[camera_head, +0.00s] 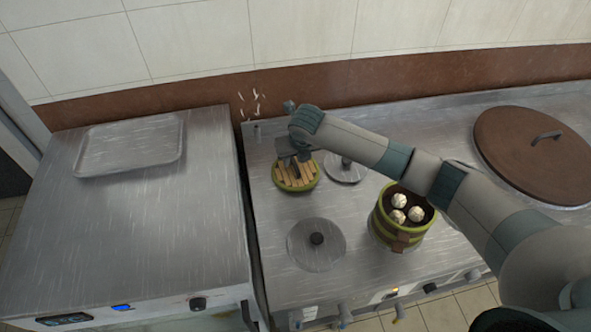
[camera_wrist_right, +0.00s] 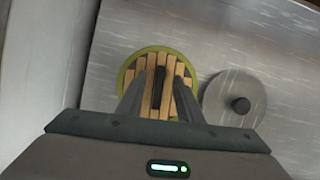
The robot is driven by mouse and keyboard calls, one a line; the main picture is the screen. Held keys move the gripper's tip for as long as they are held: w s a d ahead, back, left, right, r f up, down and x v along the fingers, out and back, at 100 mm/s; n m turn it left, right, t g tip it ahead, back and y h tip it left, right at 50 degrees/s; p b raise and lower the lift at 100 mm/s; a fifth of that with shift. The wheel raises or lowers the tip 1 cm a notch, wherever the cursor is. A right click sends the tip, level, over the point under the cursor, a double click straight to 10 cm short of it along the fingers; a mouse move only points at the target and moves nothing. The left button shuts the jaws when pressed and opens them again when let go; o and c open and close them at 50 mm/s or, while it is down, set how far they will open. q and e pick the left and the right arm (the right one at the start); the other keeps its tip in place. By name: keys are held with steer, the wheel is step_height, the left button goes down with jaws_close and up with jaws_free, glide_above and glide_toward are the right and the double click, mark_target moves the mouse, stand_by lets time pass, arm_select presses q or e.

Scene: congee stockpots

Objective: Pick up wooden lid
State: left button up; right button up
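The wooden lid (camera_head: 302,180) is round, with slats and a green rim. It lies on the left part of the steel stove top. In the right wrist view the lid (camera_wrist_right: 149,101) shows with a dark bar handle across its middle. My right gripper (camera_head: 291,157) is over the lid, pointing down. In the wrist view the fingers of my right gripper (camera_wrist_right: 160,82) are apart, one on each side of the handle, with gaps visible. Whether the fingertips reach handle height is hard to tell. My left gripper is not in view.
A bamboo steamer (camera_head: 400,229) with several white buns stands right of the lid, below my right forearm. Grey metal lids (camera_head: 317,250) (camera_head: 345,172) lie nearby. A large brown lid (camera_head: 530,150) is at far right. A tray (camera_head: 130,145) lies on the left counter.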

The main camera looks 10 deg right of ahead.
mark_target(295, 163)
steer(key=shift+w+f, duration=0.2)
steer(key=shift+f, duration=0.35)
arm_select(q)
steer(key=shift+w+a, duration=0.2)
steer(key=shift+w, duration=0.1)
arm_select(e)
steer(key=shift+c, duration=0.6)
jaws_close()
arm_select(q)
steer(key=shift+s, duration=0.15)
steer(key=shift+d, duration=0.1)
